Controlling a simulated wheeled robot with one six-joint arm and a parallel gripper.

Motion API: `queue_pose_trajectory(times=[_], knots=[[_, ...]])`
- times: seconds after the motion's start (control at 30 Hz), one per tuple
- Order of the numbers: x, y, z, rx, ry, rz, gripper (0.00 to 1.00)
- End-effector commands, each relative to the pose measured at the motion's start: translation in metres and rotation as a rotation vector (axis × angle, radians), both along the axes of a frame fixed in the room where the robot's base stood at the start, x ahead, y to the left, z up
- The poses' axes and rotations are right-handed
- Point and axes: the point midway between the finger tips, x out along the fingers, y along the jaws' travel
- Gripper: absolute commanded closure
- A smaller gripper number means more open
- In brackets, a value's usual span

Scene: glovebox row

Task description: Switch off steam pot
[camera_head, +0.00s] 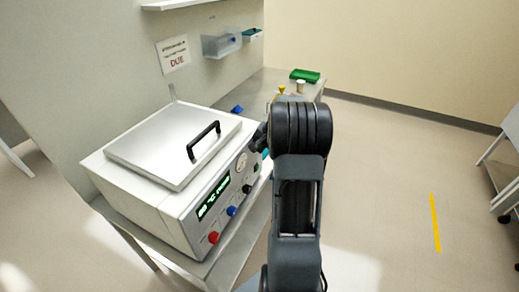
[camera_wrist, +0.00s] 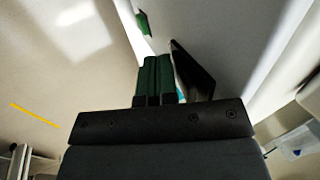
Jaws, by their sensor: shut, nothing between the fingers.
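The steam pot (camera_head: 158,178) is a white box with a flat metal lid and a black lid handle (camera_head: 204,141). It stands on a grey bench at left in the head view. Its front panel has a lit green display (camera_head: 213,197), a red knob (camera_head: 213,237), a blue knob (camera_head: 231,211) and a black knob (camera_head: 246,188).
A paper sign (camera_head: 174,54) and a clear wall bin (camera_head: 221,43) are on the panel behind. A green tray (camera_head: 305,76) and small cups stand on the far bench.

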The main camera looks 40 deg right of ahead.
Motion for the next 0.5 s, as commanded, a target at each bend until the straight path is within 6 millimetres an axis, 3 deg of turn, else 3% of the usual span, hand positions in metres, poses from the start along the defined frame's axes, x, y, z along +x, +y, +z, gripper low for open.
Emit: queue_pose_trajectory(times=[0.5], knots=[[0.002,0.001,0.018,-0.001,-0.003,0.001,1.00]])
